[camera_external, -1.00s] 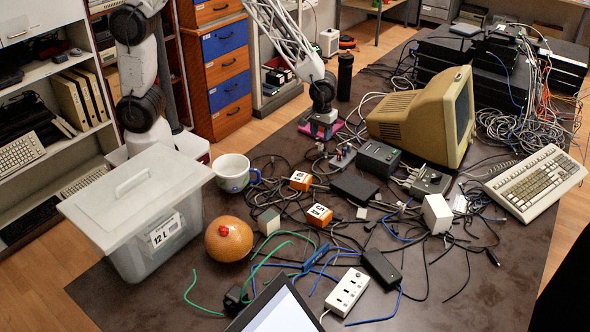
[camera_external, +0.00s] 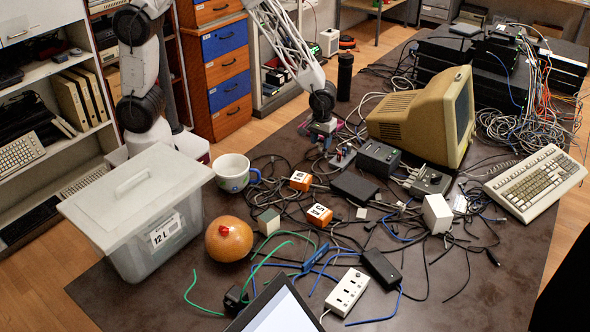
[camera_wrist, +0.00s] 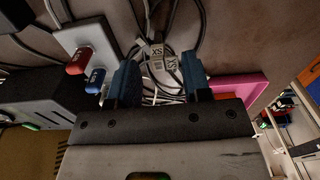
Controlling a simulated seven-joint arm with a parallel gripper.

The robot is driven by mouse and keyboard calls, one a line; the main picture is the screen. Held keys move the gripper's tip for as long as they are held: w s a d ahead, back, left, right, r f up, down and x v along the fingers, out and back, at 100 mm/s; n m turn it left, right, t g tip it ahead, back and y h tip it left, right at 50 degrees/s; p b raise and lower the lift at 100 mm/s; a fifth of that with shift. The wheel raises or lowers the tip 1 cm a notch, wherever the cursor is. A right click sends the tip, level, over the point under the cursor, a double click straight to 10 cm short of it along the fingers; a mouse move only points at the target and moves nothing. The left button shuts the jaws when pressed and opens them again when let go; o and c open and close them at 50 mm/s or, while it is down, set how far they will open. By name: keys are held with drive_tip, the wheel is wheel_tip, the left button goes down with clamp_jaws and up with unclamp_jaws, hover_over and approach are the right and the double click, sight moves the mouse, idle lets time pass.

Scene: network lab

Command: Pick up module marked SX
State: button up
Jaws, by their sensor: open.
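A small pale module marked SX (camera_wrist: 157,50) shows in the wrist view, between my fingertips and slightly beyond them. A similar piece with a label (camera_wrist: 171,63) lies right beside it. My gripper (camera_wrist: 160,66) is open, with a blue finger on either side of these two pieces; I see no contact. In the external view my gripper (camera_external: 322,142) points down, low over the back part of the table, left of the beige monitor. The SX module cannot be made out there.
Grey cables (camera_wrist: 200,25) run around the module. A grey box with red and blue plugs (camera_wrist: 84,60) stands left of my fingers, and a pink object (camera_wrist: 240,86) lies to the right. The beige monitor (camera_external: 415,115) stands close by. Bare tabletop shows at the front (camera_external: 450,300).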

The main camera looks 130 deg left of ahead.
sight(321, 152)
drive_tip(key=shift+f, duration=2.2)
drive_tip(key=shift+c, duration=0.4)
clamp_jaws()
